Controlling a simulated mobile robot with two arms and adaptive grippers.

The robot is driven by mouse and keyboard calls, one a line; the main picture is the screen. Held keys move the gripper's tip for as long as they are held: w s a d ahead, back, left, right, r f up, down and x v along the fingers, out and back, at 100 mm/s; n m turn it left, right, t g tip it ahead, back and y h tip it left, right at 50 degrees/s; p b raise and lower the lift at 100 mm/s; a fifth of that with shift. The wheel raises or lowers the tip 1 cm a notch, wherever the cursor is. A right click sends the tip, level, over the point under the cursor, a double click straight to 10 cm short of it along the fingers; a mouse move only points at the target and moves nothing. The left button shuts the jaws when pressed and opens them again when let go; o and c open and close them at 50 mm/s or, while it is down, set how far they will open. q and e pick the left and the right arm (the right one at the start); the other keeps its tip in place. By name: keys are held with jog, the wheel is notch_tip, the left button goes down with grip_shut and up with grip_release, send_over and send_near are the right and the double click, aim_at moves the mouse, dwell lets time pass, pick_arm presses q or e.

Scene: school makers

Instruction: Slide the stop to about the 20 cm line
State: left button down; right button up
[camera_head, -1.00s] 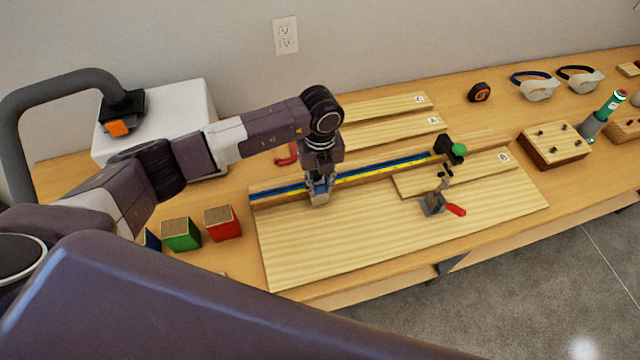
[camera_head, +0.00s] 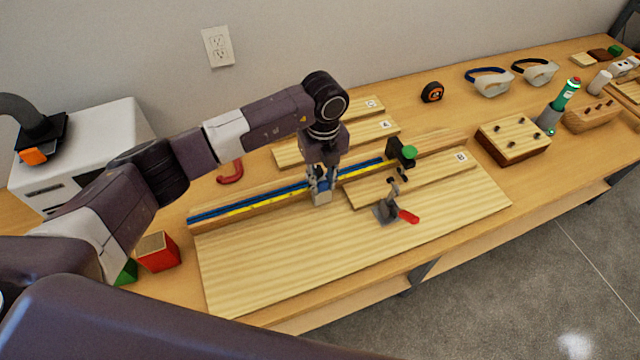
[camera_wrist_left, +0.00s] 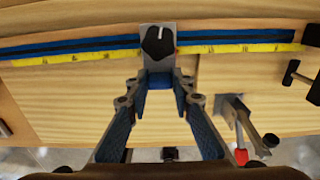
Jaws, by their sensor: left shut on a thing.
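The stop (camera_wrist_left: 158,58), a grey block with a black knob, sits on a blue track (camera_wrist_left: 75,46) with a yellow scale strip (camera_wrist_left: 85,55) along its front edge. The scale's numbers are too small to read. My left gripper (camera_wrist_left: 160,84) is shut on the front part of the stop. In the head view the left gripper (camera_head: 321,186) reaches down to the stop (camera_head: 322,198), right of the middle of the track (camera_head: 240,206). My right gripper is not in view.
Board B (camera_head: 445,172) lies just right of the stop, with a red-handled clamp (camera_head: 388,211) in front. A black block with a green knob (camera_head: 405,153) stands near the track's right end. The base board's (camera_head: 270,260) front left is clear.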

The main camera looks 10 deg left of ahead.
pick_arm(q)
jog(key=shift+w+d+r, duration=0.15)
jog(key=shift+d+r, duration=0.05)
jog(key=c, duration=2)
grip_release()
jog(key=shift+o, duration=1.6)
jog(key=shift+f, duration=0.15)
jog(key=shift+a+r, duration=0.1)
jog(key=shift+r, duration=0.4)
notch_tip(320, 180, up, 11)
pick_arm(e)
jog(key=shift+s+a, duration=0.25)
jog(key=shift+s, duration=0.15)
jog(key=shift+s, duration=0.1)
